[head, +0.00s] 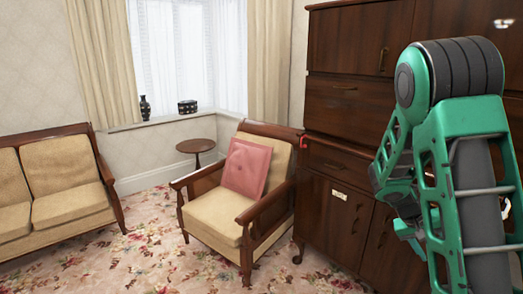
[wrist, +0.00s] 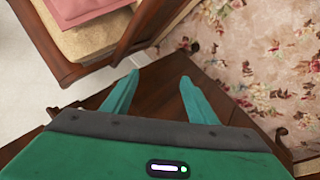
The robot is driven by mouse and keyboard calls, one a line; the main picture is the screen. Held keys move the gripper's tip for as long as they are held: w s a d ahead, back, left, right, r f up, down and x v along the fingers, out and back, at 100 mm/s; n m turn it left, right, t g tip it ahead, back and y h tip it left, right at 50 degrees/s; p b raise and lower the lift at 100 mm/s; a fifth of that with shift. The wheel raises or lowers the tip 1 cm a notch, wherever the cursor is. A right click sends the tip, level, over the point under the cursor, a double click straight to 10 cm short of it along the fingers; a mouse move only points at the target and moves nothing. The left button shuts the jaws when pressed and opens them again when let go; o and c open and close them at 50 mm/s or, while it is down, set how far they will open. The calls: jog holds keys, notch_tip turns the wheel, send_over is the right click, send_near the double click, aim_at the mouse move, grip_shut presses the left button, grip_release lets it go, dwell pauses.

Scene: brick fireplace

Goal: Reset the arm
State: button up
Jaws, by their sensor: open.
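My green arm fills the right side of the head view, folded in front of the dark wooden cabinet. My gripper (wrist: 157,90) shows in the wrist view with its two teal fingers spread apart and nothing between them. It points down past a dark wooden surface (wrist: 155,85). In the head view the gripper is mostly hidden behind my arm links, and its fingers cannot be made out clearly.
A tall wooden cabinet (head: 340,135) stands behind my arm. An armchair (head: 215,213) with a pink cushion (head: 246,168) is left of it. A small round table (head: 196,146) and a sofa (head: 60,180) stand further left. The flowered carpet (head: 150,255) is clear in front.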

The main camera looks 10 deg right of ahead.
jog(key=s+a+r+y, duration=0.3)
jog(key=s+a+r, duration=0.2)
jog(key=s+a, duration=0.4)
jog(key=s+a+r+t+y, duration=0.1)
jog(key=s+a+r+y, duration=0.3)
jog(key=s+a, duration=0.5)
jog(key=s+r, duration=0.2)
jog(key=s, duration=0.3)
jog(key=shift+s+t+y, duration=0.2)
jog(key=shift+t+y, duration=0.1)
